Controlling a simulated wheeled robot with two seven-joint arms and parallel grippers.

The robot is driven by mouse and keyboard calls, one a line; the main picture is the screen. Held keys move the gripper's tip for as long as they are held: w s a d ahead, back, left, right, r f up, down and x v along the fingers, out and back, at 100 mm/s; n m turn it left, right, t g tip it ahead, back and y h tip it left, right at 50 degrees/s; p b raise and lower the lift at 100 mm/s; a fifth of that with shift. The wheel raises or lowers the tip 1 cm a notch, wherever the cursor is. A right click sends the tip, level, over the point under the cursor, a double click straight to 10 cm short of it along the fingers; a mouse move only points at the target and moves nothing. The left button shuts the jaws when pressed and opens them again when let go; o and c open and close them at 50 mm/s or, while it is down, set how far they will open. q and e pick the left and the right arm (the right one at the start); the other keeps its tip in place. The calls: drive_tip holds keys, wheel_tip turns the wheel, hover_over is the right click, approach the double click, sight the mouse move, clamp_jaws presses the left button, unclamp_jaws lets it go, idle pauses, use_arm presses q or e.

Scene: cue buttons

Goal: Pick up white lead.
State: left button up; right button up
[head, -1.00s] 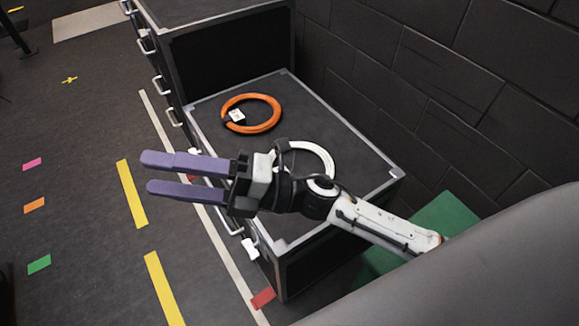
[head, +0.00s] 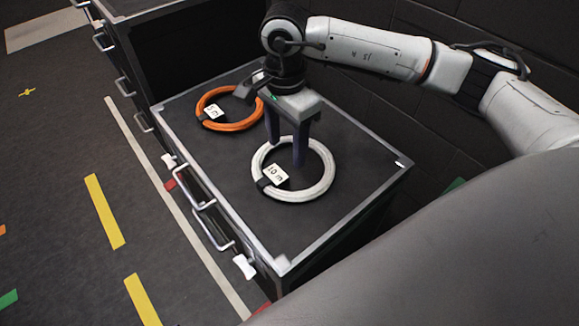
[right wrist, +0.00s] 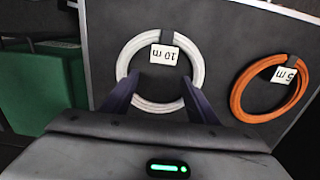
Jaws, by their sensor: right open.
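The white lead (head: 321,186) is a coiled ring with a black band and a white tag reading "10 m". It lies flat on the dark top of the case (head: 355,185). My right gripper (head: 286,152) points down over the far side of the ring, its purple fingers open and apart. In the right wrist view the white lead (right wrist: 197,62) shows between and beyond the fingers (right wrist: 160,98), with nothing held. Whether the fingertips touch the lead or the case top I cannot tell. My left gripper is not in view.
An orange coiled lead (head: 233,126) with a "5 m" tag lies on the same top, farther back and left. A taller case (head: 190,50) stands behind. A green box (right wrist: 38,88) shows in the right wrist view. A dark wall runs along the right.

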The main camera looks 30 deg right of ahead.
sight(281, 169)
drive_tip(key=f, duration=0.5)
drive_tip(key=a+f, duration=0.1)
drive_tip(key=f, duration=0.1)
drive_tip(key=shift+w+f, duration=0.1)
drive_tip(key=shift+f, duration=0.2)
clamp_jaws()
drive_tip(key=shift+w+r, duration=0.1)
drive_tip(key=shift+r, duration=0.05)
